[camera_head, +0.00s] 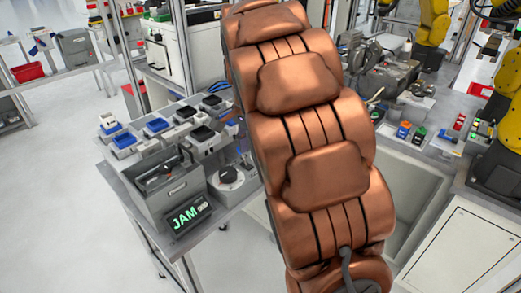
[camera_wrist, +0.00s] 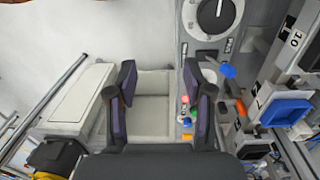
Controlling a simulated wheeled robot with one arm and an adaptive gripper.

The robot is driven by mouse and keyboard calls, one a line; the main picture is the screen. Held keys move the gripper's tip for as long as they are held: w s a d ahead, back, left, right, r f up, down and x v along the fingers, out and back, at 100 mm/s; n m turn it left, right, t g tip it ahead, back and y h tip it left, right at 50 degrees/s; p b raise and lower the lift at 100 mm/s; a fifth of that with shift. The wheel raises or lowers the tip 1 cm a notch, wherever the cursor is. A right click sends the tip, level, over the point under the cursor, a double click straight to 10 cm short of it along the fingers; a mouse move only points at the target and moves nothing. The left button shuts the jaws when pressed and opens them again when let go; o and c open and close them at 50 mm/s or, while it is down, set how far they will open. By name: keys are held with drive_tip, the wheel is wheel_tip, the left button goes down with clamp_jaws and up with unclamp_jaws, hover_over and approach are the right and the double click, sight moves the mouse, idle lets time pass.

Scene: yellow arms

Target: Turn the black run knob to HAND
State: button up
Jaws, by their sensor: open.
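A black knob (camera_wrist: 212,14) sits on a round white dial in a grey panel at the top edge of the wrist view, partly cut off. Small dark labels flank the dial's lower side; I cannot read them or the knob's setting. In the head view a round white dial with a dark centre (camera_head: 228,175) on the left table looks like the same one. My gripper (camera_wrist: 159,78) is open and empty, its two dark fingers well apart. The knob lies beyond and right of the fingertips, not between them. My copper arm hides the gripper in the head view.
A grey box (camera_head: 168,190) and a lit JAM display (camera_head: 190,214) stand beside the dial. Blue and black bins (camera_head: 157,126) line the table behind. A blue tray (camera_wrist: 286,112) and blue-tipped lever (camera_wrist: 229,71) are right of my gripper. Open floor (camera_head: 60,190) lies left.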

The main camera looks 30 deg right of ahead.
drive_tip(key=w+d+f+m, duration=0.1)
drive_tip(key=w+d+m, duration=0.1)
drive_tip(key=w+d, duration=0.1)
drive_tip(key=w+d+f+m, duration=0.1)
drive_tip(key=w+d+m, duration=0.1)
drive_tip(key=w+d, duration=0.1)
drive_tip(key=w+d+f+m, duration=0.1)
drive_tip(key=w+d+m, duration=0.1)
drive_tip(key=w+d, duration=0.1)
drive_tip(key=shift+w+d+f+t, duration=0.25)
drive_tip(key=shift+w+d+t, duration=0.1)
drive_tip(key=shift+w, duration=0.35)
drive_tip(key=shift+w+f+p, duration=0.1)
drive_tip(key=shift+f+p, duration=0.55)
drive_tip(key=shift+f, duration=3.25)
drive_tip(key=shift+c, duration=0.4)
clamp_jaws()
